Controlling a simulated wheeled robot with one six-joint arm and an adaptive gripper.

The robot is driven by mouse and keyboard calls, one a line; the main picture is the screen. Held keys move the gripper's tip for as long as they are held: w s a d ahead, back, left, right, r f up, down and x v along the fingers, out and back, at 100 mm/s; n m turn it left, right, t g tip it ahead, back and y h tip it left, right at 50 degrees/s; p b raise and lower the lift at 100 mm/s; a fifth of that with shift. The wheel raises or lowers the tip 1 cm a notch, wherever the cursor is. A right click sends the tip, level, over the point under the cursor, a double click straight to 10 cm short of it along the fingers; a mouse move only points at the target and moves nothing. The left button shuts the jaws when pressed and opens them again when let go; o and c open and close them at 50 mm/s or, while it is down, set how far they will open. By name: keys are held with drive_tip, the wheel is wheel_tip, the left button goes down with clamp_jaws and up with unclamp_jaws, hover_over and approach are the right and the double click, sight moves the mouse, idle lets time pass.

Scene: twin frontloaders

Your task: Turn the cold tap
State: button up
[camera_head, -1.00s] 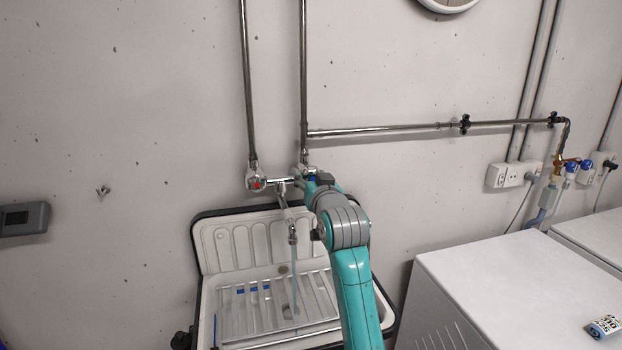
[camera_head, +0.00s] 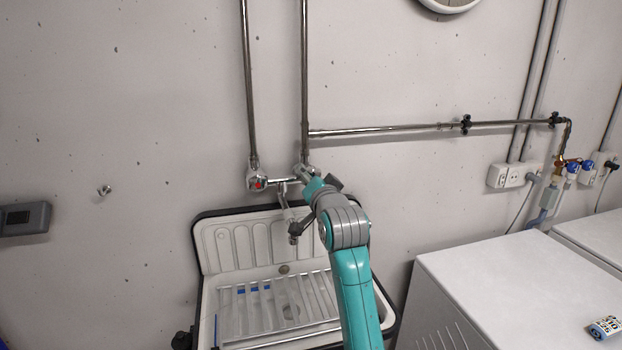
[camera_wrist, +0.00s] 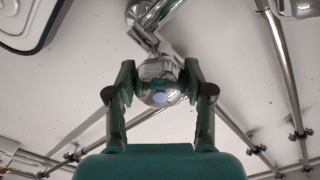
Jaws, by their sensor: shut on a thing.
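The cold tap is the right chrome knob (camera_head: 302,169) on the wall mixer in the head view, largely hidden behind my gripper (camera_head: 309,176). In the wrist view my gripper (camera_wrist: 160,90) has its two dark fingers on either side of the round chrome knob (camera_wrist: 156,70), shut on it. A pale bluish mark shows on the knob's face. The hot tap (camera_head: 258,180), with a red mark, is at the left end of the mixer. The spout (camera_head: 285,200) hangs between them over the sink, and no stream of water shows below it.
The white sink (camera_head: 232,240) with a dark rim and ribbed rack is below the mixer. Steel pipes (camera_head: 304,80) run up the wall and off to the right (camera_head: 390,130). A white machine top (camera_head: 500,260) stands at the right. A grey wall box (camera_head: 25,218) is at the left.

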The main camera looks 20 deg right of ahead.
idle(0.3)
drive_tip(key=o, duration=1.2)
drive_tip(key=s, duration=1.2)
